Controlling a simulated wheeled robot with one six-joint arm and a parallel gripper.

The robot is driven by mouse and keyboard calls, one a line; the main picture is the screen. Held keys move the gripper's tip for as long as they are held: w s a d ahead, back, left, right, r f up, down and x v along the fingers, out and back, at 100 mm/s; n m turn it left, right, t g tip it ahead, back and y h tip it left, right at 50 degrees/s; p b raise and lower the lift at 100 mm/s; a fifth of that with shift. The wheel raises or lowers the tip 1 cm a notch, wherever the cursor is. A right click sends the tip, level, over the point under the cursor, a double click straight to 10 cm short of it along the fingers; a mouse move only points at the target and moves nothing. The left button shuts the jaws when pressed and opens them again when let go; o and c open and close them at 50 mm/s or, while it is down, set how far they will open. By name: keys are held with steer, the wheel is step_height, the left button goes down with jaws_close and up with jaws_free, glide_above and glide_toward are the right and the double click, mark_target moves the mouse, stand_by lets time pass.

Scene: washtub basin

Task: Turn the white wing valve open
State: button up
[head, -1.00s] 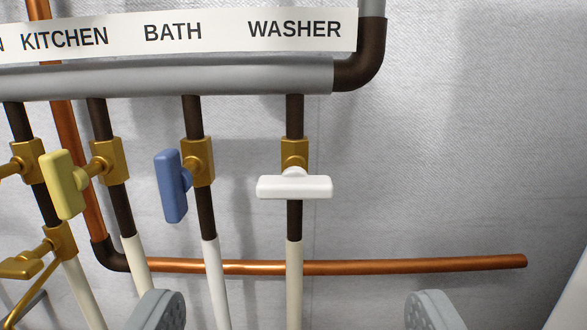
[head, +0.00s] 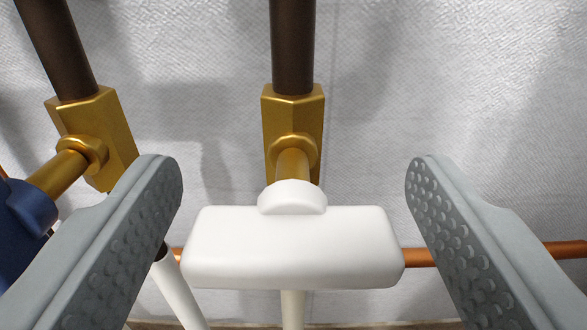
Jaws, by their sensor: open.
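The white wing valve (head: 293,250) is in the lower middle of the head view. Its handle lies crosswise to its dark vertical pipe, on a brass body (head: 293,112). My gripper (head: 294,170) is open, with one grey padded finger on each side of the handle. The handle's left end is close to the left finger and its right end is close to the right finger. I cannot tell whether either finger touches it.
A blue valve handle (head: 24,212) on a second brass body (head: 98,138) is at the left, partly behind my left finger. A copper pipe (head: 560,250) runs horizontally behind the white handle. The wall on the right is clear.

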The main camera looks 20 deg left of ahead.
steer(key=c, duration=1)
steer(key=shift+n, duration=0.4)
steer(key=n, duration=0.3)
steer(key=shift+a+n, duration=0.1)
steer(key=shift+n, duration=0.3)
steer(key=n, duration=0.4)
steer(key=shift+f, duration=0.1)
steer(key=n, duration=0.9)
steer(key=shift+s+a+f, duration=0.1)
steer(key=shift+n, duration=0.3)
